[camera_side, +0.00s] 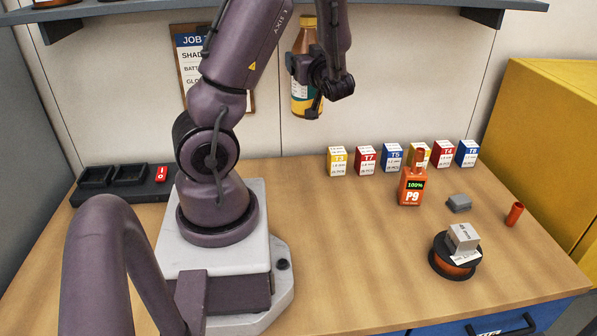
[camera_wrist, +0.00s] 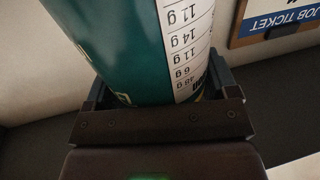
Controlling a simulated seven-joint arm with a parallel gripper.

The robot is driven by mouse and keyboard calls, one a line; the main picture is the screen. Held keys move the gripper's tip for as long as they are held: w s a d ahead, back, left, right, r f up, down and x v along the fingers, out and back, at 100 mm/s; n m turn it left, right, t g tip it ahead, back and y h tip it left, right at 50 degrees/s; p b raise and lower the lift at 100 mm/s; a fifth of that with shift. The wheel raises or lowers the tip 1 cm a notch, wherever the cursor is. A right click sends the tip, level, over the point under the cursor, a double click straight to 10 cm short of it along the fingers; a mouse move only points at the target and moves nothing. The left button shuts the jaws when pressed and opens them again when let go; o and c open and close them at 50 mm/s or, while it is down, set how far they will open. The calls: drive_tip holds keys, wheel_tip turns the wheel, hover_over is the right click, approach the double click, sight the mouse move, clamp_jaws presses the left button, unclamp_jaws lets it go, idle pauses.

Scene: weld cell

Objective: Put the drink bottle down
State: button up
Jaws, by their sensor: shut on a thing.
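Several small labelled boxes (camera_side: 367,160) stand in a row along the back of the bench. The middle is clear.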

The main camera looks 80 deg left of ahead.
sight(299, 111)
drive_tip(key=shift+n+g, duration=0.5)
drive_tip(key=shift+g, duration=0.1)
drive_tip(key=f, duration=0.4)
drive_tip(key=s+f, duration=0.1)
drive_tip(key=f, duration=0.3)
drive_tip(key=s+f, duration=0.1)
drive_tip(key=f, duration=0.4)
drive_tip(key=shift+a, duration=0.2)
drive_tip(key=shift+f, duration=2.45)
drive_tip(key=o, duration=1.1)
